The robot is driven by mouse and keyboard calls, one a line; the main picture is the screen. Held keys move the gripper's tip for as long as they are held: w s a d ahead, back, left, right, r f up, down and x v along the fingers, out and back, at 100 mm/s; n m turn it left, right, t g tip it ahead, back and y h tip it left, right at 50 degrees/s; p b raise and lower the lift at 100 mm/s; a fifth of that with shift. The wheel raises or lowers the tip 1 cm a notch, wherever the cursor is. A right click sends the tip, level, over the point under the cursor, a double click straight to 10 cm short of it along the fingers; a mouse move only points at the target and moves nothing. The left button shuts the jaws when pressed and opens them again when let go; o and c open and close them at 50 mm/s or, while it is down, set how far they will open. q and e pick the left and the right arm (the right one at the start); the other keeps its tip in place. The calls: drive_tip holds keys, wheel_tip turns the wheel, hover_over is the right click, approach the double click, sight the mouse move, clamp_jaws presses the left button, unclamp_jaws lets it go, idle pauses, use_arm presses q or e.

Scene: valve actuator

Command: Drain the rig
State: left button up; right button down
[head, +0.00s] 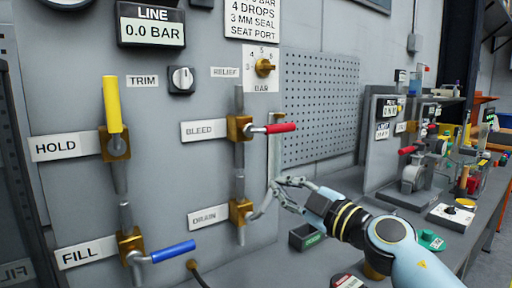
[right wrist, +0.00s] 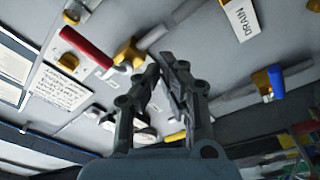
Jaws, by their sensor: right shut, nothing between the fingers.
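In the head view the drain valve's brass body (head: 240,212) sits beside the DRAIN label (head: 209,217). A pale lever (head: 274,145) seems to run from it, bending up to stand upright. My right gripper (head: 279,184) is shut and empty, close beside this lever; I cannot tell if they touch. The LINE display (head: 152,31) reads 0.0 BAR. The red bleed lever (head: 281,128) and blue fill lever (head: 173,251) point right; the yellow hold lever (head: 112,104) points up. In the right wrist view my shut fingers (right wrist: 165,65) show below the DRAIN label (right wrist: 243,18). My left gripper is out of view.
A pegboard (head: 320,105) fills the panel right of the valves. A small dark bin (head: 306,237) sits below my right wrist. A bench with a second rig (head: 405,170) and several small items runs off right. A relief knob (head: 264,68) is above the bleed valve.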

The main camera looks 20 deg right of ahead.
drive_tip(key=s, duration=0.1)
hover_over(264, 203)
drive_tip(key=a, duration=0.3)
use_arm(q)
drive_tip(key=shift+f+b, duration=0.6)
drive_tip(key=shift+b, duration=0.6)
use_arm(e)
drive_tip(key=d+f, duration=0.1)
drive_tip(key=s+d+f, duration=0.1)
drive_tip(key=d+f, duration=0.1)
drive_tip(key=shift+d, duration=0.3)
use_arm(q)
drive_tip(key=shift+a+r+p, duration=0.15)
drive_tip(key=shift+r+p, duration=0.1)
drive_tip(key=shift+p, duration=0.05)
use_arm(e)
drive_tip(key=shift+d+m, duration=0.2)
drive_tip(key=shift+m, duration=0.1)
